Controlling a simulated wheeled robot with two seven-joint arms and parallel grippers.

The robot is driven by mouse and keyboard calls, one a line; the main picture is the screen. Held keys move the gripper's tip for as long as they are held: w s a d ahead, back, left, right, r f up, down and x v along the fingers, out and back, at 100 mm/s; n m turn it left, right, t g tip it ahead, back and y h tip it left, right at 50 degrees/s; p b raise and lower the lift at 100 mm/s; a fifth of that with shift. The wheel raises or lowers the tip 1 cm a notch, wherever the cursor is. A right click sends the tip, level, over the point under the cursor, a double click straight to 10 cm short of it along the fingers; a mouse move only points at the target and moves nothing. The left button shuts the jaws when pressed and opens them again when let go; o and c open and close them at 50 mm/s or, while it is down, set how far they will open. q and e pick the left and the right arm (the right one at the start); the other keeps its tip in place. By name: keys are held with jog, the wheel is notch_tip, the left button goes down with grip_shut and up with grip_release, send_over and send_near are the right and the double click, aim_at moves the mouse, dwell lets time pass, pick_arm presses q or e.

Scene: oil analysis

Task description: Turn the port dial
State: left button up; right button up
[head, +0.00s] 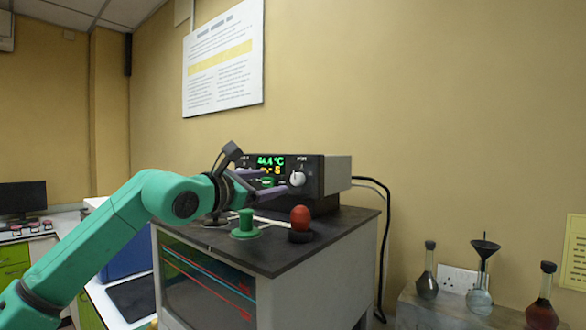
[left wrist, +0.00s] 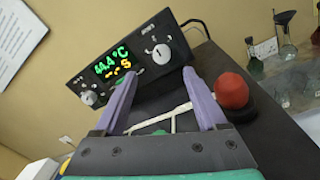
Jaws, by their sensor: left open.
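The black control box (head: 333,177) stands on the cabinet top with a lit green and yellow display (head: 269,165). A white round dial (head: 298,179) sits on the right of its front, under a small label too blurred to read for sure. The dial also shows in the left wrist view (left wrist: 161,53), just beyond the fingertips. A second white dial (left wrist: 90,98) is at the left of the display. My left gripper (left wrist: 162,74) is open and empty, its purple fingers pointing at the panel below the right dial, apparently apart from it. My right gripper is not in view.
A red knob on a dark base (head: 300,219) and a green capped piece (head: 245,225) stand on the dark cabinet top (head: 340,232) in front of the box. Flasks (head: 480,285) stand on a ledge at right. A black cable hangs behind the cabinet.

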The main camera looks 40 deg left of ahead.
aim_at(295, 180)
pick_arm(q)
jog(key=w+p, duration=0.1)
jog(key=w, duration=0.1)
jog(key=w+p, duration=0.1)
jog(key=w, duration=0.1)
jog(key=w+p, duration=0.1)
jog(key=w, duration=0.1)
jog(key=shift+w+a+r, duration=0.1)
jog(key=shift+a+r, duration=0.15)
jog(key=shift+a, duration=0.05)
jog(key=w, duration=0.1)
jog(key=w+p, duration=0.1)
jog(key=w, duration=0.1)
jog(key=w+f+p, duration=0.1)
jog(key=shift+w+a, duration=0.25)
jog(key=shift+s, duration=0.25)
jog(key=shift+w, duration=0.15)
grip_shut()
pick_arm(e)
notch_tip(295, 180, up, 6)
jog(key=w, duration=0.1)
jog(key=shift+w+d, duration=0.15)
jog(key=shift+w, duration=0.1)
